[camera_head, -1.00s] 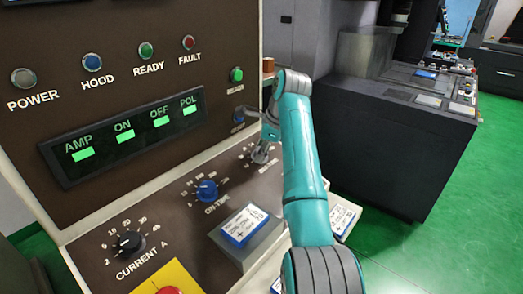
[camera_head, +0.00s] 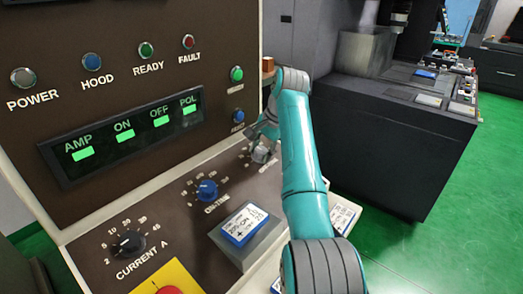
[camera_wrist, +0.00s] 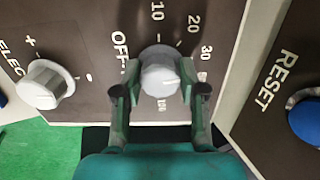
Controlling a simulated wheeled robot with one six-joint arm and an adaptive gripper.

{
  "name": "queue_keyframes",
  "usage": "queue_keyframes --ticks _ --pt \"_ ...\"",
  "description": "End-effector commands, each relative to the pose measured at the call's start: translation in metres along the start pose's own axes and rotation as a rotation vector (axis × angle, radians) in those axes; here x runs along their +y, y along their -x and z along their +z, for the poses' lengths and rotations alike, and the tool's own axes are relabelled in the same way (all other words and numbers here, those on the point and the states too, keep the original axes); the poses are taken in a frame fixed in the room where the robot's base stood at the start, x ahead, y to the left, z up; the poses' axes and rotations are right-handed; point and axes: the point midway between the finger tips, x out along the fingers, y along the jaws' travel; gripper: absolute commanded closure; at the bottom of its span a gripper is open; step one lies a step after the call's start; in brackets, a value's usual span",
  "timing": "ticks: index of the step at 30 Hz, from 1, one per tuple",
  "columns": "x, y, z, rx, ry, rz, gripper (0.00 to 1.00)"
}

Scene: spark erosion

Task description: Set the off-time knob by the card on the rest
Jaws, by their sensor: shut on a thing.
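The off-time knob (camera_wrist: 160,74) is the grey knob beside the "OFF-" lettering in the wrist view, ringed by a scale with 10, 20 and 30 legible. My gripper (camera_wrist: 160,93) is shut on it, one finger on each side. I cannot read where its pointer stands. In the head view my gripper (camera_head: 262,150) is at the sloped panel, right of the blue on-time knob (camera_head: 207,190), and hides most of the off-time knob. A blue-and-white card (camera_head: 244,223) lies on a grey block-like rest (camera_head: 252,249); its writing is only partly legible.
A second light knob (camera_wrist: 44,84) sits left in the wrist view, and a blue reset button (camera_wrist: 306,120) right. The head view shows the current knob (camera_head: 128,243), a red button on yellow (camera_head: 168,289), a lit display (camera_head: 125,135) and another card (camera_head: 342,217).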

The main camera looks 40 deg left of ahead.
Motion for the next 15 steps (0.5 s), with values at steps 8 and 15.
queue_keyframes --ticks 8,15 --pt "0.0020 -0.0035 0.0005 -0.004 0.259 0.017 0.94" --pt "0.0024 -0.0036 0.0004 -0.005 0.474 0.027 0.94"
